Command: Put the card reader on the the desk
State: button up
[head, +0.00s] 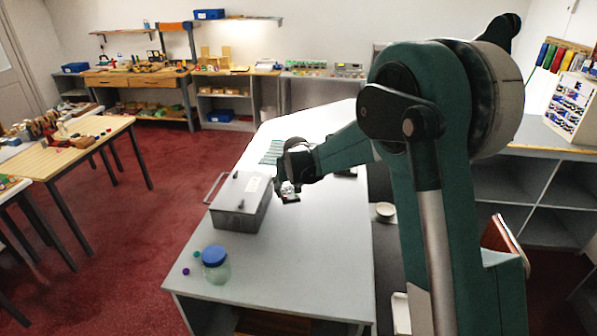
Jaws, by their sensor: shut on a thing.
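My gripper (288,186) is over the light grey desk (310,255), just right of a grey metal box. It is shut on a small dark thing, which looks like the card reader (291,198). The thing is partly hidden by the fingers. It hangs low over the desk top; I cannot tell whether it touches. The desk top runs from the front edge back to the far end, partly hidden by my arm.
The grey metal box (240,203) with a handle stands close left of my gripper. A blue-lidded jar (216,265) stands at the front left, beside two small balls. A green striped mat (271,152) lies behind. The front right of the desk is clear.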

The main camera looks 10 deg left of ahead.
jog(key=shift+m+h, duration=0.4)
jog(key=shift+m, duration=0.4)
jog(key=d+f+b, duration=0.1)
jog(key=d, duration=0.5)
jog(key=w+d+f, duration=0.1)
jog(key=d+f, duration=0.1)
jog(key=d, duration=0.4)
jog(key=w+d+f+b, duration=0.1)
jog(key=d, duration=0.5)
jog(key=shift+w+d+f+b, duration=0.1)
jog(key=shift+d+f+b, duration=0.1)
jog(key=shift+b, duration=0.15)
jog(key=s+d+f+m+h+b, duration=0.1)
jog(key=d+f, duration=0.1)
jog(key=d, duration=0.8)
jog(key=s+d+f+m+b, duration=0.1)
jog(key=d+f+b, duration=0.1)
jog(key=d, duration=0.7)
jog(key=s+d+f+m+b, duration=0.25)
jog(key=s+d+f, duration=0.45)
jog(key=s+d, duration=0.45)
jog(key=s+a+f+n, duration=0.1)
jog(key=s+a, duration=0.2)
jog(key=a, duration=0.3)
jog(key=shift+a+f+n+b, duration=0.35)
jog(key=shift+a+b, duration=0.05)
jog(key=shift+b, duration=0.05)
jog(key=shift+w+d, duration=0.1)
